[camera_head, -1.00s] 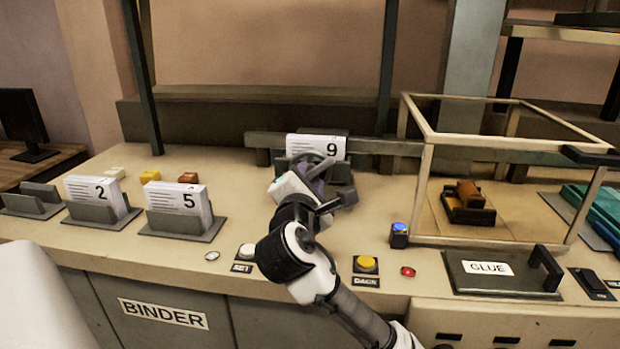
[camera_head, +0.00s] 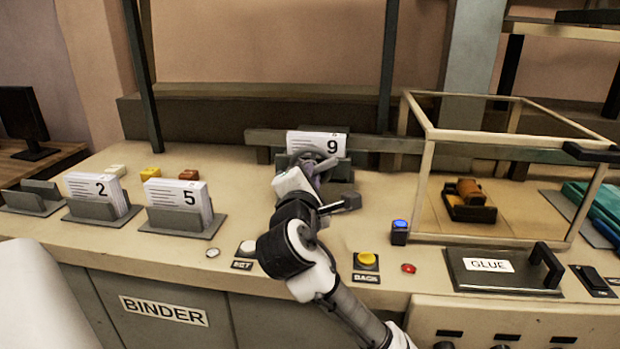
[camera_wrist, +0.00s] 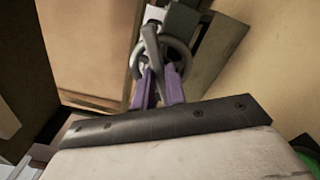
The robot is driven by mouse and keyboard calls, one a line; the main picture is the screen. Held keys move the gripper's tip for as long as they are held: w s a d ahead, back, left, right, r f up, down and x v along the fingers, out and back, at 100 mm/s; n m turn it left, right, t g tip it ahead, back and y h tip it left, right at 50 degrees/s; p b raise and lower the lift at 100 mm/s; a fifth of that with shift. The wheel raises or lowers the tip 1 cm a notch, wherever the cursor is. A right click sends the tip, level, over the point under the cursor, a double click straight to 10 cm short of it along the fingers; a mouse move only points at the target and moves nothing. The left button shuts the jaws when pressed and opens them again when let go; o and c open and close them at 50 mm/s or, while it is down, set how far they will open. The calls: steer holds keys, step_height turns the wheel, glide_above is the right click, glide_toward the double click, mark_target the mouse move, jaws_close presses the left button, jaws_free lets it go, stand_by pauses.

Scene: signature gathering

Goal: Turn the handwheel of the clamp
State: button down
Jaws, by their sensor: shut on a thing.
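The clamp's handwheel (camera_wrist: 178,52) is a grey ring with a bar across it. In the wrist view it stands just beyond my gripper's purple fingers (camera_wrist: 158,88), which are shut on its near part. In the head view the handwheel (camera_head: 318,162) is partly hidden behind my gripper (camera_head: 312,175). The clamp (camera_head: 338,170) is dark grey and holds a stack of white sheets marked 9 (camera_head: 317,143) at the back of the bench. The exact contact of the fingers on the wheel is hard to make out.
Card holders marked 2 (camera_head: 98,211) and 5 (camera_head: 180,225) stand to the left. A framed glass case (camera_head: 428,190) stands to the right. A blue button (camera_head: 400,226), a yellow button (camera_head: 366,259) and a GLUE lid (camera_head: 500,278) lie toward the front right.

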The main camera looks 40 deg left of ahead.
steer(key=shift+f+m, duration=0.15)
steer(key=shift+m, duration=3.45)
steer(key=shift+f+m, duration=0.15)
steer(key=shift+m, duration=3.45)
steer(key=c, duration=1.4)
jaws_free()
steer(key=shift+w, duration=0.1)
steer(key=shift+c, duration=0.2)
